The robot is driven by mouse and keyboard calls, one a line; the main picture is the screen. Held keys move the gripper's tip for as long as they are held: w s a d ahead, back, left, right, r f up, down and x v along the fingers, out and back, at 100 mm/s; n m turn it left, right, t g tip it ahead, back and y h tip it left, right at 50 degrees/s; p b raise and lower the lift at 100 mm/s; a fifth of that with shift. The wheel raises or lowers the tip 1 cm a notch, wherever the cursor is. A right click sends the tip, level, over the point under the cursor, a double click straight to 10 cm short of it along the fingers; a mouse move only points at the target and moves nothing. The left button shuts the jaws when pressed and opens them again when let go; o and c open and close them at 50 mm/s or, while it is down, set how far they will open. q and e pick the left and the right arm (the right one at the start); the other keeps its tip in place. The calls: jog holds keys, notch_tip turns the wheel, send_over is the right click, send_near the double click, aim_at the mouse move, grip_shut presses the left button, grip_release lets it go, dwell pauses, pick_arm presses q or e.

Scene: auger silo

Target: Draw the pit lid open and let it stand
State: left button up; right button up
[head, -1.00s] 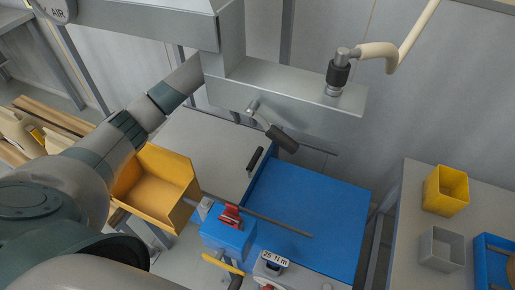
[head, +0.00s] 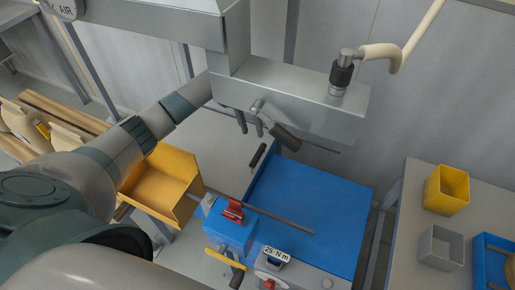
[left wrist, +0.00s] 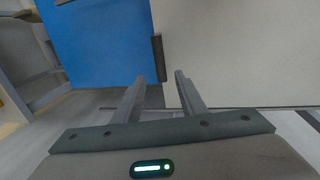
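A flat pale grey panel, which looks like the pit lid (head: 215,145), lies level beside a blue panel (head: 310,215). A short black bar handle (head: 257,156) sits at the lid's right edge by the blue. My left gripper (head: 250,131) shows two fingers below the grey beam, on the far side of the handle; the rest is hidden. In the left wrist view the fingers (left wrist: 160,80) are apart and empty. The handle (left wrist: 157,57) lies ahead, in line with the gap, between the blue panel and the lid (left wrist: 240,50). My right gripper is not in view.
A yellow bin (head: 165,185), a blue vise with red parts (head: 230,235) and a rod (head: 280,219) stand nearer. A side table (head: 410,215) holds small bins at right.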

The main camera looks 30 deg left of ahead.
aim_at(258, 152)
pick_arm(q)
jog(key=f, duration=0.3)
jog(key=d+f+p, duration=0.1)
jog(key=f, duration=0.3)
jog(key=d+f, duration=0.1)
jog(key=f, duration=0.3)
jog(key=shift+d, duration=0.1)
grip_shut()
